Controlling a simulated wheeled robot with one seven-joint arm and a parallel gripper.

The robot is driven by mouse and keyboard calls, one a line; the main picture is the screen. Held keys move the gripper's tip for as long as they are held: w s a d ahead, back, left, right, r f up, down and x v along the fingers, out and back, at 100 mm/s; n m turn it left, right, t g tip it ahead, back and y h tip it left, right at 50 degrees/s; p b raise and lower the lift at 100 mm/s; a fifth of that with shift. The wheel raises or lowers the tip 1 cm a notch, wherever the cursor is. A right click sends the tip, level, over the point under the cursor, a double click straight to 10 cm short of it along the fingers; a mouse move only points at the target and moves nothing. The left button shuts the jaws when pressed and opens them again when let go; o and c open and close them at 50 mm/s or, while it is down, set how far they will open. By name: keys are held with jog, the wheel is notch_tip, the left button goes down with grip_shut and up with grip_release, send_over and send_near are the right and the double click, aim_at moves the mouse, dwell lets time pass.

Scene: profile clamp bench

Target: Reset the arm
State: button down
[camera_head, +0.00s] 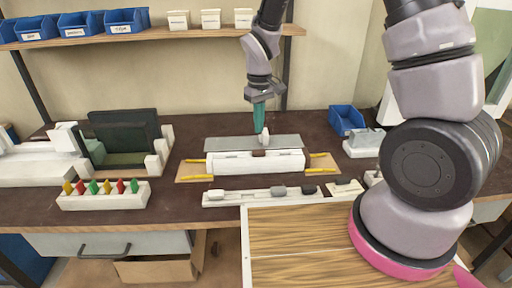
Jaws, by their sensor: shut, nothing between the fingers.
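My gripper (259,126) has teal fingers pointing down, shut with nothing seen between them. It is over the middle of the bench, just above a small pale upright piece (265,139). I cannot tell whether the fingertips touch that piece. Below is a long white block (230,163) with a brown patch at its top middle. A flat grey plate (225,143) lies behind and along it. My arm reaches in from the top of the picture.
A white rack (100,201) with several coloured pegs stands front left. A white strip (235,199) with grey and black pieces lies in front of the block. A dark green panel (130,130) stands left. A blue bin (346,120) is back right. A shelf (160,38) with bins runs behind.

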jog(key=s+d+r+m+t+y, duration=0.1)
jog(key=d+r+m, duration=0.1)
jog(key=d+r, duration=0.5)
jog(key=s+d+r+m+t+y, duration=0.1)
jog(key=d+r+m+t, duration=0.15)
jog(key=r, duration=0.75)
jog(key=s+d+r+m+t, duration=0.2)
jog(key=s+d+r, duration=0.2)
jog(key=s+r, duration=0.2)
jog(key=s+d+r+m+t, duration=0.1)
jog(key=s+d+r+m, duration=0.2)
jog(key=s+r, duration=0.3)
jog(key=shift+s+d+r+m+t, duration=0.4)
jog(key=shift+s+d, duration=0.1)
jog(key=shift+d, duration=0.4)
